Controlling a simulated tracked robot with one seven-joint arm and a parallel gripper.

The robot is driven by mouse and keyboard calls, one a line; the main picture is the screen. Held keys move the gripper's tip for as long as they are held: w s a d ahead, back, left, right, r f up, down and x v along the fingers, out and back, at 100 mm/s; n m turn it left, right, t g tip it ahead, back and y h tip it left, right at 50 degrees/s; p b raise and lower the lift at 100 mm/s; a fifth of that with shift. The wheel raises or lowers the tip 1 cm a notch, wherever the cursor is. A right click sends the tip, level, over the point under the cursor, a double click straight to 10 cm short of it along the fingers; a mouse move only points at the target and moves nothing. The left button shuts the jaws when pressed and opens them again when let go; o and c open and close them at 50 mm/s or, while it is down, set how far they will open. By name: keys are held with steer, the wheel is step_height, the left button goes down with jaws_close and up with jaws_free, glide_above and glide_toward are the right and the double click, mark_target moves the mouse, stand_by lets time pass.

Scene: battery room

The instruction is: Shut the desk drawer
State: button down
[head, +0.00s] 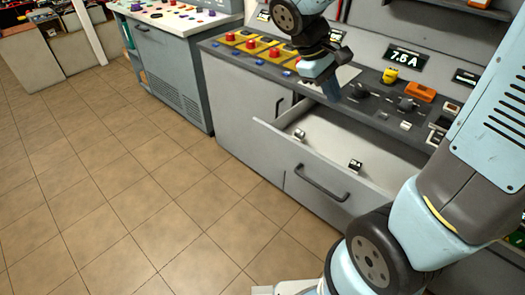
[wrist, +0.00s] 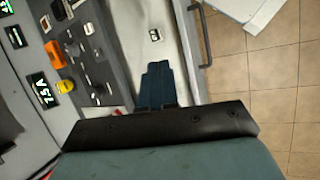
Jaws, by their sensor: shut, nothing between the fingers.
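The desk drawer (head: 320,185) stands pulled out of the grey control desk in the head view. Its front carries a dark bar handle (head: 322,184), which also shows in the wrist view (wrist: 205,38). Small items lie inside the drawer, among them a small black-and-white block (head: 355,166). My gripper (head: 333,90) is above the back left part of the drawer, near the desk top's front edge, apart from the handle. Its fingers (wrist: 157,75) point over the open drawer in the wrist view. They are shut and empty.
The desk top holds red buttons on yellow bases (head: 252,45), a yellow object (head: 390,75), an orange block (head: 420,92) and a "7.5A" display (head: 407,56). A second console (head: 165,65) stands to the left. The tiled floor (head: 130,190) before the drawer is clear.

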mark_target(268, 146)
steer(key=w+a+f+n+t+h, duration=0.2)
steer(key=w+a+f+n+h, duration=0.3)
steer(key=f, duration=0.3)
steer(key=w+a+f+n+t+h, duration=0.1)
steer(key=w+a+f+n+h, duration=0.2)
steer(key=a+f, duration=0.45)
steer(key=s+a+f+n+t, duration=0.2)
steer(key=a+f+n+t, duration=0.35)
steer(key=f, duration=0.35)
steer(key=s+a+f+n+t, duration=0.2)
steer(key=a+f+n+t, duration=0.4)
steer(key=f, duration=0.3)
steer(key=shift+g+y, duration=0.4)
steer(key=shift+g, duration=0.25)
steer(key=x, duration=0.8)
steer(key=w+x, duration=0.1)
steer(key=x, duration=0.4)
steer(key=shift+a, duration=0.4)
